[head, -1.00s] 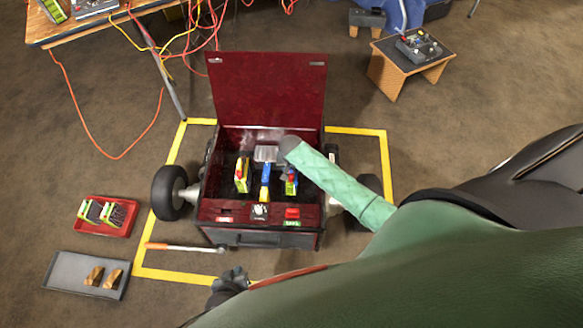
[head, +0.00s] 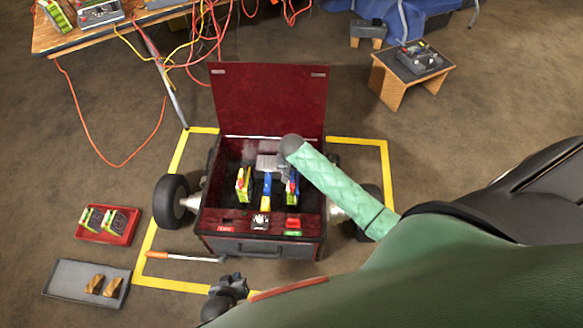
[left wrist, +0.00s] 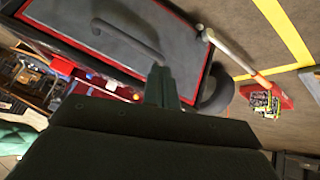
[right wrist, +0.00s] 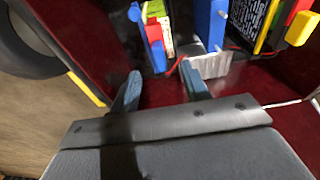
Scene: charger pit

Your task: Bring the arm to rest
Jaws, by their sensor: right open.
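My right arm reaches in from the right over the open dark red box (head: 262,247). Its gripper (head: 287,168) is inside the box, partly hidden under the wrist. In the right wrist view the right gripper's fingers (right wrist: 158,88) are apart with nothing between them. A red, blue and green-yellow module (right wrist: 157,30) stands just beyond them.
The box's raised lid (head: 268,98) stands at the back, with wheels (head: 171,201) at its sides. An orange-handled tool (head: 185,256), a red tray (head: 105,238) and a grey tray (head: 62,283) lie left. A cable-strewn table (head: 110,20) and small stool (head: 398,83) stand behind.

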